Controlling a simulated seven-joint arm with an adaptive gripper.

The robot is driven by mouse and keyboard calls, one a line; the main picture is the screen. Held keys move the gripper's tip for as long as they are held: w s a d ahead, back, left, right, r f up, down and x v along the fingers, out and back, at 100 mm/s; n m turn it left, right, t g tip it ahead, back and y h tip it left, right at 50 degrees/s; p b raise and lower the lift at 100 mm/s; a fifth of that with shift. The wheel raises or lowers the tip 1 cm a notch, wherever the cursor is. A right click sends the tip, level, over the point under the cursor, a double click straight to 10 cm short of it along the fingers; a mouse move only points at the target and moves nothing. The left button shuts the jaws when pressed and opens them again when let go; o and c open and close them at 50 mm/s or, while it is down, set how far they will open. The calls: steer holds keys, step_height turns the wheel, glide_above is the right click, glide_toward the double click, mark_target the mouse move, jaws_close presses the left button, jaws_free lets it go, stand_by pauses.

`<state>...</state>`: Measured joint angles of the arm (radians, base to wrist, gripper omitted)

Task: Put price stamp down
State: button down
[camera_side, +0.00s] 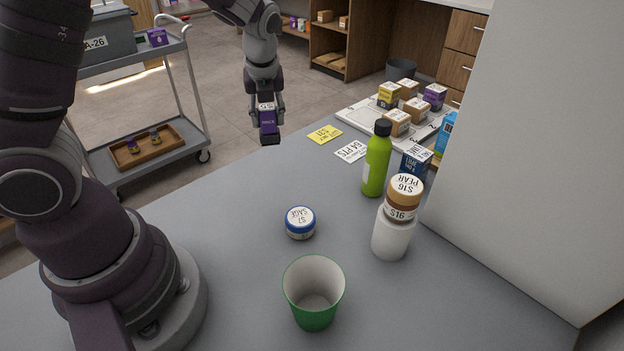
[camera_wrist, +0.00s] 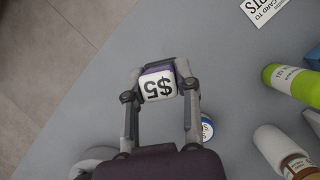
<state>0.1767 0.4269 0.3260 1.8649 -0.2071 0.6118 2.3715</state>
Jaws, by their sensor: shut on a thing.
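My gripper (camera_side: 266,98) hangs pointing down at the far side of the counter (camera_side: 232,205) in the side view. It is shut on the price stamp (camera_side: 268,122), a small purple block with a white face and a dark lower end. The stamp looks held above the counter; the exact gap is hard to tell.
A yellow card (camera_side: 324,134) and a white card (camera_side: 352,151) lie right of the gripper. A tray (camera_side: 362,113) holds several boxes. Left-middle counter is clear.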

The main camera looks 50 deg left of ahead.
steer(key=w+d+f+m, duration=0.1)
steer(key=f, duration=0.2)
steer(key=w+d+f, duration=0.1)
steer(key=d+f, duration=0.1)
steer(key=f, duration=0.1)
steer(key=w+d+f+m, duration=0.1)
steer(key=w+f, duration=0.1)
steer(key=f, duration=0.1)
steer(key=shift+d+m+t+h, duration=0.3)
steer(key=shift+d+t, duration=0.05)
steer(key=shift+t, duration=0.05)
steer(key=c, duration=0.8)
jaws_free()
